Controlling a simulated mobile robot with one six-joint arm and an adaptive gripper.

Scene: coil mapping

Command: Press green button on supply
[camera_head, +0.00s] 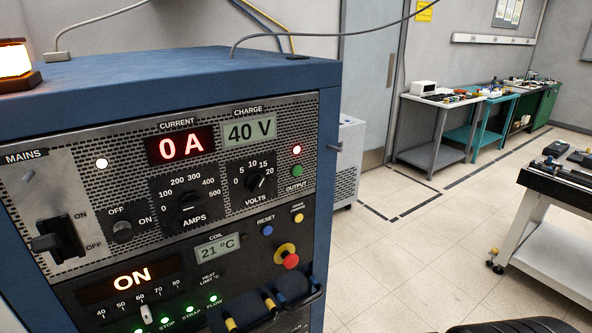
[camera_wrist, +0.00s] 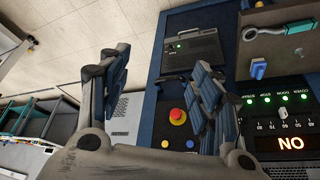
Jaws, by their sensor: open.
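The supply is a blue cabinet (camera_head: 190,68) with a perforated grey panel, at the left of the head view. Its green button (camera_head: 296,171) sits at the panel's right edge, above the OUTPUT label and below a lit red lamp (camera_head: 296,150). My gripper (camera_wrist: 162,60) is open and empty in the wrist view, its two fingers spread. The lower front of the supply lies behind and beside the right finger, seen upside down. The green button does not show in the wrist view.
A red knob on a yellow ring (camera_head: 287,256) and a blue RESET button (camera_head: 267,230) lie below the green button. The knob also shows between the fingers in the wrist view (camera_wrist: 177,116). Open floor (camera_head: 400,270) lies right.

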